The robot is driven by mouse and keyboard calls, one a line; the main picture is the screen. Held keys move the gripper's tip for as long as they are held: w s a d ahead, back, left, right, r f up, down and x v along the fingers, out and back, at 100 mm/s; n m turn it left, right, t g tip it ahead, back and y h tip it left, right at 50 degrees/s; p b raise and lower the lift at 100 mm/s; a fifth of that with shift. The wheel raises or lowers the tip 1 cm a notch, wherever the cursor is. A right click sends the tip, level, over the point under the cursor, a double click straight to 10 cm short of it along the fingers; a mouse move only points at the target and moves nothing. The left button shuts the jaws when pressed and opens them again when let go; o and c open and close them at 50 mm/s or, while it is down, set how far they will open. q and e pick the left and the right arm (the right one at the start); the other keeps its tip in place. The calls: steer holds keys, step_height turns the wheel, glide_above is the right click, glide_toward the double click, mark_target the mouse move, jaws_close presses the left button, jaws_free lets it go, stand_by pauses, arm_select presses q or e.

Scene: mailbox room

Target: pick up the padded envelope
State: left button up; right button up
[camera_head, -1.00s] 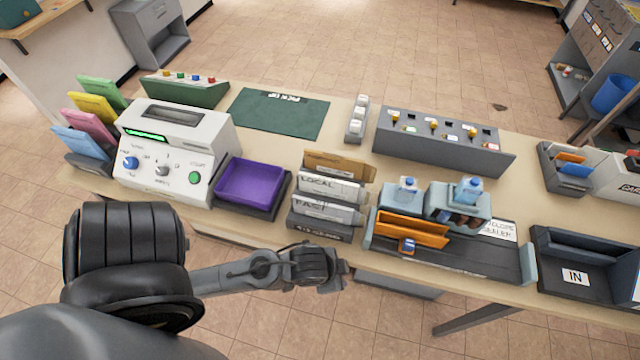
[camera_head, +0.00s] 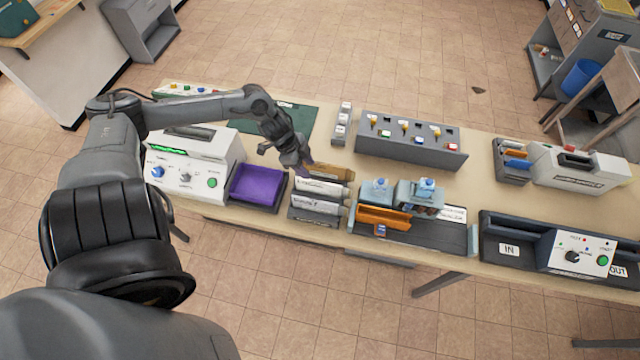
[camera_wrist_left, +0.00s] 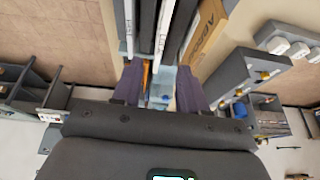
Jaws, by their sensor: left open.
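The brown padded envelope (camera_head: 328,173) stands at the back of a dark slotted rack (camera_head: 312,217). White envelopes (camera_head: 318,206) stand in front of it. My left gripper (camera_head: 303,169) is open, at the left end of the brown envelope. I cannot tell from the head view whether it touches it. In the left wrist view the brown envelope (camera_wrist_left: 208,35), with dark lettering, lies beyond and to the right of the open fingers (camera_wrist_left: 160,88). Nothing is clearly held between them. My right gripper is out of view.
A purple tray (camera_head: 257,186) is left of the rack. A dark tray with an orange folder (camera_head: 383,216) is at its right. A grey switch box (camera_head: 410,141) stands behind. A green mat (camera_head: 300,118) lies partly under my arm.

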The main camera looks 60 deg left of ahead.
arm_select(q)
steer(key=a+r, duration=0.1)
glide_above(317, 182)
steer(key=s+a, duration=0.1)
steer(key=a, duration=0.1)
steer(key=f, duration=0.4)
steer(key=shift+s+b, duration=0.2)
steer(key=shift+b, duration=0.2)
steer(key=shift+d+x, duration=0.15)
steer(key=shift+x, duration=0.9)
steer(key=shift+d+x, duration=0.15)
steer(key=shift+x, duration=0.95)
steer(key=shift+d+f, duration=0.15)
steer(key=shift+f, duration=0.5)
steer(key=shift+f, duration=0.25)
jaws_close()
